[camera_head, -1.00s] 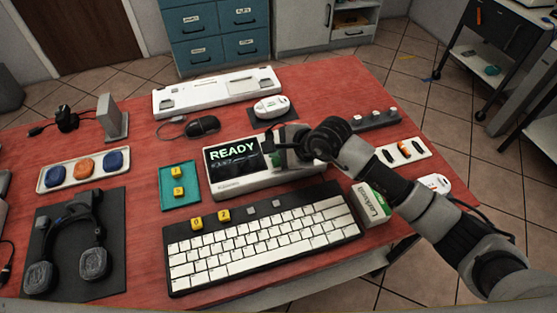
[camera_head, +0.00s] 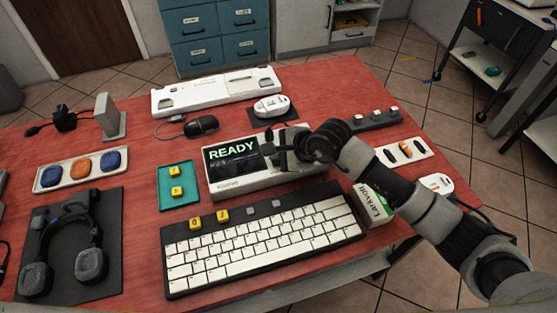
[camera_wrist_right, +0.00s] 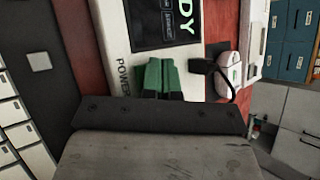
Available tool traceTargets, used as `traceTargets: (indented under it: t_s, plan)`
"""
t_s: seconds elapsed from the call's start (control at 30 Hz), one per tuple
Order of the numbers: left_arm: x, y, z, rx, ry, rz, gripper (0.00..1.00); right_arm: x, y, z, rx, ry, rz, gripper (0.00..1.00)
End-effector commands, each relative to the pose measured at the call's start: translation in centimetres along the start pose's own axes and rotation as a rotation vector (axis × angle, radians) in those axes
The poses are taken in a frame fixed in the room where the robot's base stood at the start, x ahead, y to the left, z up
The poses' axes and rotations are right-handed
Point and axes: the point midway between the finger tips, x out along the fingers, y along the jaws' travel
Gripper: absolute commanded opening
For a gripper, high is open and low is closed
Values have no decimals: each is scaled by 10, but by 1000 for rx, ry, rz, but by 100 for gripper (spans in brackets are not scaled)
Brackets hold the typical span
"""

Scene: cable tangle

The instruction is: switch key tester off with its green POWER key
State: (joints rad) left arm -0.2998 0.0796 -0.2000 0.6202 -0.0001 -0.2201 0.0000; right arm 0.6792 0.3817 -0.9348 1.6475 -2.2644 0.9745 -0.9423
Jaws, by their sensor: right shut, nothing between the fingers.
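The key tester (camera_head: 258,182) is a white box on the red table, and its dark screen (camera_head: 230,152) reads READY in lit letters. My right gripper (camera_head: 280,156) is at the tester's right part, over its face, and is shut with nothing held. In the right wrist view the POWER lettering (camera_wrist_right: 122,78) is on the tester's white face. A green shape (camera_wrist_right: 158,77) with a seam down its middle shows beside the lettering, at the gripper's tip. I cannot clearly separate key from fingertips or tell whether they touch. My left gripper is out of view.
A white-keyed keyboard (camera_head: 262,237) lies in front of the tester. A teal tray (camera_head: 179,200) with yellow keycaps is to its left. A mouse (camera_head: 202,125) and a white device (camera_head: 271,105) are behind it. A green-and-white box (camera_head: 372,205) stands to the right.

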Motion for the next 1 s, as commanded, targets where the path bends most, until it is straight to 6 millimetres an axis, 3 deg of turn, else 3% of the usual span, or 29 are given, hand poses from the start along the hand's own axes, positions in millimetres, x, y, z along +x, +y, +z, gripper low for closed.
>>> traceTargets:
  t_s: [0.67,1.0]
  plan:
    - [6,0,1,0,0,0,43,3,2,-3,0,0,0,0]
    - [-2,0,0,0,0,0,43,-8,-6,5,-1,0,0,0]
